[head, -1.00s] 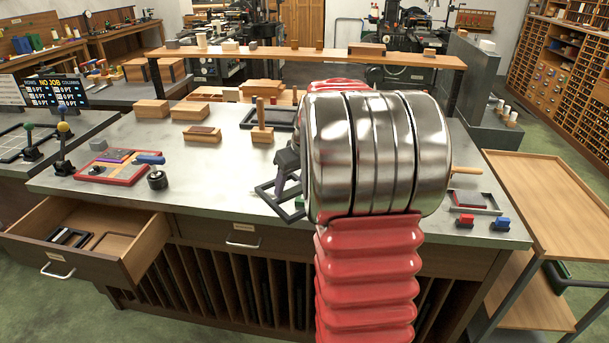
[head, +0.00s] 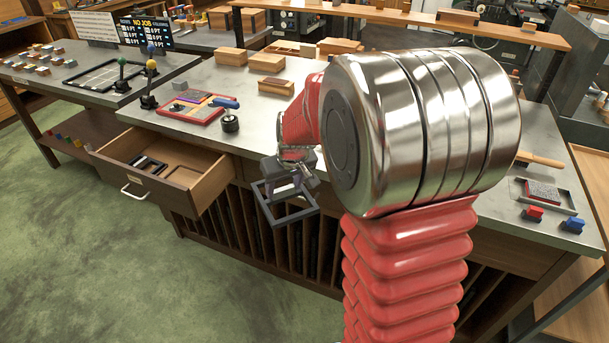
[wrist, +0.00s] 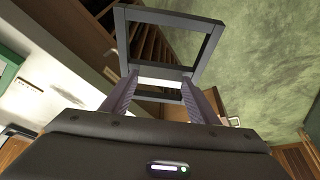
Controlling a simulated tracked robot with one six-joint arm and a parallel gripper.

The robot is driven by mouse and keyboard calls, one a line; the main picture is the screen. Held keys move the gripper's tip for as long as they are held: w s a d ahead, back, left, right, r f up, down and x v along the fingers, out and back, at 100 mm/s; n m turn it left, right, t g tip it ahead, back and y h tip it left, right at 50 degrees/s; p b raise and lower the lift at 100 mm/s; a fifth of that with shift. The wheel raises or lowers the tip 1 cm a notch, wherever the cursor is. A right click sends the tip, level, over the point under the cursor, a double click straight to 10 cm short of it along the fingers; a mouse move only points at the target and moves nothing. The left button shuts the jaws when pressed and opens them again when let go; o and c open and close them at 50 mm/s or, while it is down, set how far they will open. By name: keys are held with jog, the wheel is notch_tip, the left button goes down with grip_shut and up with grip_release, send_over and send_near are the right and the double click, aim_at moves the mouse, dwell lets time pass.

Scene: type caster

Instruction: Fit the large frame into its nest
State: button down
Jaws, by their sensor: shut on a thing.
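The large frame (head: 297,217) is a dark grey open square. My gripper (head: 287,188) is shut on one side of it and holds it in the air near the bench front, to the right of the open drawer (head: 205,192). In the wrist view the frame (wrist: 168,17) extends out beyond the fingers, with one bar between the fingertips (wrist: 158,76). The drawer holds a smaller dark frame (head: 147,166) at its left. Beside that is an empty rectangular recess (head: 183,177) in the wooden floor. My arm hides part of the bench.
The bench top (head: 262,108) carries a red-framed tray (head: 190,108), a black round knob (head: 230,122) and wooden blocks (head: 272,87). Slotted racks lie under the bench. The green floor (head: 100,250) in front of the drawer is clear.

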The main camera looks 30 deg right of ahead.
jog(key=w+a+f, duration=0.1)
jog(key=a+f, duration=0.2)
jog(key=a, duration=0.8)
jog(key=shift+w+a+f+n, duration=0.15)
jog(key=shift+a+f+n, duration=0.1)
jog(key=shift+f+n, duration=0.05)
